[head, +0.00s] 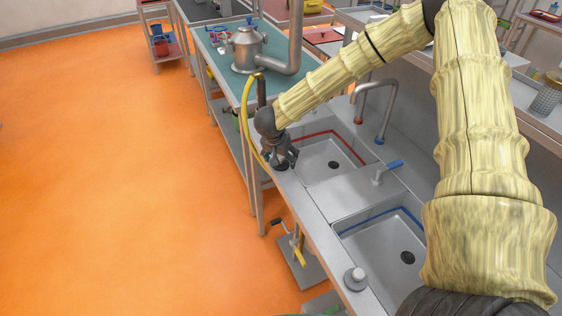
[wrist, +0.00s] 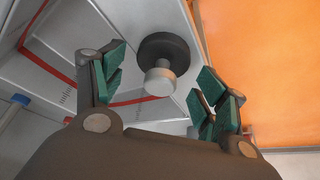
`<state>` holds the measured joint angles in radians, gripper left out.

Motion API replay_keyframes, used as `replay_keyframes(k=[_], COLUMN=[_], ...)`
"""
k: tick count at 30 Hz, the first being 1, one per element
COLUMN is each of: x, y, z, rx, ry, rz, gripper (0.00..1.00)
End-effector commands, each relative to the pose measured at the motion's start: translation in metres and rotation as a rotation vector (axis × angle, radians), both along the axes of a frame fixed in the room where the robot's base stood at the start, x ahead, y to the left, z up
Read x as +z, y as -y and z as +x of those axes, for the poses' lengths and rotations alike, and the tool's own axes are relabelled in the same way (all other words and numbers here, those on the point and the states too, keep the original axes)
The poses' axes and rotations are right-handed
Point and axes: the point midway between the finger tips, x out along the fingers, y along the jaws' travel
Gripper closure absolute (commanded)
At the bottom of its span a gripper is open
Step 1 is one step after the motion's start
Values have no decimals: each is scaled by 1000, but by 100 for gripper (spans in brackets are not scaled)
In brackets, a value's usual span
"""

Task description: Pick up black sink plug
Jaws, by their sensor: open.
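The black sink plug (wrist: 163,48) is a dark round disc with a grey knob, in the upper middle of the wrist view. It sits on the steel rim at the front edge of the red-lined sink (head: 327,158). In the head view my gripper (head: 286,156) is over that rim and mostly covers the plug. In the wrist view my gripper (wrist: 160,76) is open, its green-padded fingers on either side of the knob's line. The knob points towards the gap between them. I cannot tell whether any finger touches it.
A blue-lined sink (head: 384,245) is nearer, with a light grey plug (head: 355,278) on its front rim. Taps (head: 372,112) rise behind the red-lined sink. A metal pot (head: 246,50) stands on the green table beyond. The orange floor (head: 120,180) at left is open.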

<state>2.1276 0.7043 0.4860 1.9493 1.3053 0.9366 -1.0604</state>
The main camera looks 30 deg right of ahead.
Motion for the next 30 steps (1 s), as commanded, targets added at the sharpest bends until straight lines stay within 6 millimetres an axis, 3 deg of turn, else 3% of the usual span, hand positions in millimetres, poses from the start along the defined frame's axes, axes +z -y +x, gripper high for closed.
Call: replay_keyframes(k=[6,14,17,30], x=[0,0,0,12], y=[0,0,0,0], z=[0,0,0,1], rx=[0,0,0,2], ry=[0,0,1,2], rz=[0,0,0,-1], gripper=[29,74,78,78])
